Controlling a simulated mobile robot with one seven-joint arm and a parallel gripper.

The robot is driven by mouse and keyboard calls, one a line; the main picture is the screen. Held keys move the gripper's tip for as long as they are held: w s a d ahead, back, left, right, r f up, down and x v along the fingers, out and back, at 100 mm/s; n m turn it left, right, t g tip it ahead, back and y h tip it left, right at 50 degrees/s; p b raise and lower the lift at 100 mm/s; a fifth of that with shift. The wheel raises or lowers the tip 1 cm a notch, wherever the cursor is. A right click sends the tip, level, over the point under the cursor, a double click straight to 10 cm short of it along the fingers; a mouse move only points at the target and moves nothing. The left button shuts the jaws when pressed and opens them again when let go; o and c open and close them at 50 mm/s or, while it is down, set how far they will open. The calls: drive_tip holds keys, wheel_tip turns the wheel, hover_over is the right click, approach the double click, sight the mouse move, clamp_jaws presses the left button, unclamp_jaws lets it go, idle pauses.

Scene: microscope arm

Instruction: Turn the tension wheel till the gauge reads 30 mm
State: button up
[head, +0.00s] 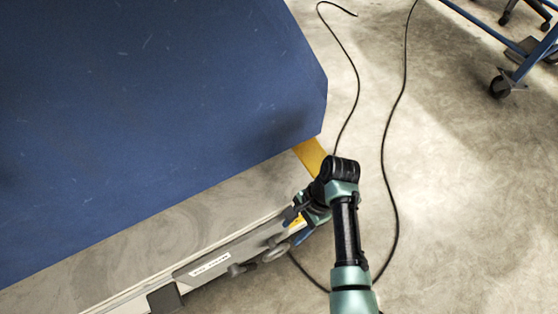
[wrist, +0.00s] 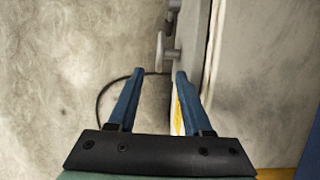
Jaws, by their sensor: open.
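A long grey arm (head: 225,252) with a white label (head: 210,265) runs along the lower left of the head view. The label's print is too small to read. A grey wheel (head: 275,251) sticks out from its side near my gripper (head: 296,227). In the wrist view a pale wheel on a short stem (wrist: 160,52) lies just beyond the fingertips, seen edge-on. My gripper (wrist: 159,73) is open, with nothing between its blue fingers. The right finger is close to the grey body. I cannot make out a gauge reading.
A grey knob (head: 237,269) sits on the arm left of the wheel. A large blue panel (head: 150,110) fills the upper left. A yellow strip (head: 311,154) shows by its corner. Black cables (head: 398,100) lie on the open concrete floor. A wheeled blue frame (head: 520,60) stands upper right.

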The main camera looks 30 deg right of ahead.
sight(279, 248)
drive_tip(key=b+x, duration=0.6)
drive_tip(key=x, duration=0.5)
drive_tip(key=shift+c, duration=0.2)
clamp_jaws()
